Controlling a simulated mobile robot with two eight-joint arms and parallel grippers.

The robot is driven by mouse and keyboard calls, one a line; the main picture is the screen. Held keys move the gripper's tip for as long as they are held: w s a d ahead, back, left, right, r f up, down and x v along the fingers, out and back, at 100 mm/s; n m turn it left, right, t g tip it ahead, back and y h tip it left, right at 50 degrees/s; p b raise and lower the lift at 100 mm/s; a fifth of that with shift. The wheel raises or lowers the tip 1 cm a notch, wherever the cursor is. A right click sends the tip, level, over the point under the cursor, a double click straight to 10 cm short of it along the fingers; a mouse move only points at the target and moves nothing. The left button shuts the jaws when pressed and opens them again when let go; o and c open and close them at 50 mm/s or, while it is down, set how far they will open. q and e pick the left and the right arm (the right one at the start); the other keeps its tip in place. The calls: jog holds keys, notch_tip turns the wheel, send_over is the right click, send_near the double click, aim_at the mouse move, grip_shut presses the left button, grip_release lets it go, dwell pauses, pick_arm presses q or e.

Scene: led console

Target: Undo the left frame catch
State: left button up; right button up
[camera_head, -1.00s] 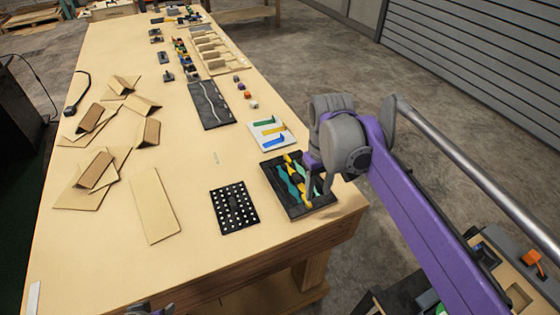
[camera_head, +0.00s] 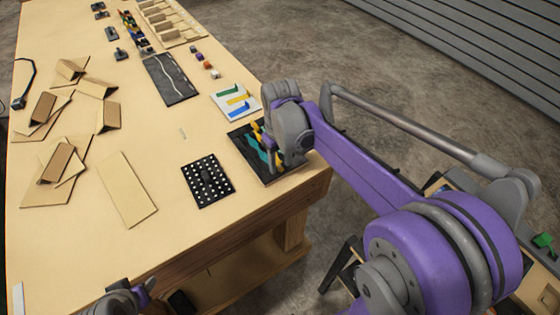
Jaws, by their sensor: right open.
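I cannot pick out the left frame catch for certain at this size. A black tray (camera_head: 281,178) with teal and yellow pieces lies at the table's near right edge. My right gripper (camera_head: 271,157) is over this tray, open, its fingers pointing down. The gripper and wrist hide part of the tray, and I cannot tell whether the fingers touch anything. A black plate with white dots (camera_head: 205,194) lies just left of the tray. My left gripper (camera_head: 142,291) barely shows at the bottom edge, and its fingers are unclear.
A white board (camera_head: 225,104) with green, yellow and blue pieces lies behind the tray. A black panel with a pale wavy line (camera_head: 170,91) is farther back. Cardboard pieces (camera_head: 127,190) cover the left side. The wooden table (camera_head: 190,238) is clear at its near middle.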

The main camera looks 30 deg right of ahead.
pick_arm(q)
jog(key=shift+w, duration=0.1)
pick_arm(e)
grip_shut()
pick_arm(q)
jog(key=shift+f, duration=0.1)
pick_arm(e)
jog(key=shift+m, duration=0.4)
jog(key=m, duration=0.3)
jog(key=shift+m+b, duration=0.3)
jog(key=shift+b, duration=0.1)
jog(key=m, duration=0.4)
jog(key=shift+m, duration=0.3)
jog(key=m+b, duration=0.1)
jog(key=m, duration=0.3)
jog(key=shift+m, duration=0.3)
pick_arm(q)
jog(key=shift+s+f, duration=0.35)
jog(key=shift+f, duration=0.4)
jog(key=shift+s+f, duration=0.35)
jog(key=shift+f, duration=0.35)
pick_arm(e)
jog(key=shift+m, duration=2.2)
